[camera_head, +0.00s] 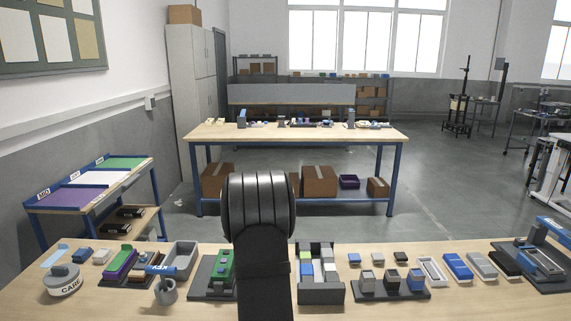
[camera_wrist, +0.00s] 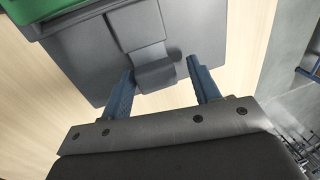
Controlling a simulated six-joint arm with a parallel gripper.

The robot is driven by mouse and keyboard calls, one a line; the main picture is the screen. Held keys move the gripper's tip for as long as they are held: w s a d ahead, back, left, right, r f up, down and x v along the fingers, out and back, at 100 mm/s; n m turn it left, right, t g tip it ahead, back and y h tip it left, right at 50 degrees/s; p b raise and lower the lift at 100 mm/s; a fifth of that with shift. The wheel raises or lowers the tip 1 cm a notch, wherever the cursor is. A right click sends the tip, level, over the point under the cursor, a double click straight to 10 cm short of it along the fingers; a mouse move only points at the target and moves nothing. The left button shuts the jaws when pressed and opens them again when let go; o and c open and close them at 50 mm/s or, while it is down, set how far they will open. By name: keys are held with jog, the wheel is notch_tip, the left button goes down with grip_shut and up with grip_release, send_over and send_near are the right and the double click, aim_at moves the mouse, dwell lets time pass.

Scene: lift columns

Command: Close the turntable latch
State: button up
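In the wrist view my gripper (camera_wrist: 160,70) is open, with its two blue fingers spread apart. A small grey tab (camera_wrist: 155,74), which looks like the latch, lies between the fingertips. The tab sticks out from a grey block on a dark grey base plate (camera_wrist: 88,62). A green part (camera_wrist: 45,8) shows at the top left. This looks like the green fixture (camera_head: 224,266) on a dark plate in the head view, left of my arm. I cannot tell whether the fingers touch the tab. In the head view my arm hides the gripper.
A grey tray (camera_head: 180,256), a grey cup (camera_head: 165,292) and a round grey piece marked CARE (camera_head: 63,283) stand to the left. A compartment box (camera_head: 321,292) and a dark plate with several blocks (camera_head: 391,294) stand to the right. Bare wood (camera_wrist: 235,75) shows beside the base plate.

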jog(key=shift+w+v, duration=0.2)
jog(key=shift+v, duration=0.9)
jog(key=shift+w+v, duration=0.2)
jog(key=shift+v, duration=0.95)
jog(key=shift+w+v, duration=0.2)
jog(key=shift+v, duration=0.9)
jog(key=shift+r, duration=0.1)
jog(key=x, duration=0.3)
jog(key=s+x, duration=0.1)
jog(key=x, duration=0.3)
jog(key=shift+s, duration=0.3)
jog(key=shift+d, duration=0.5)
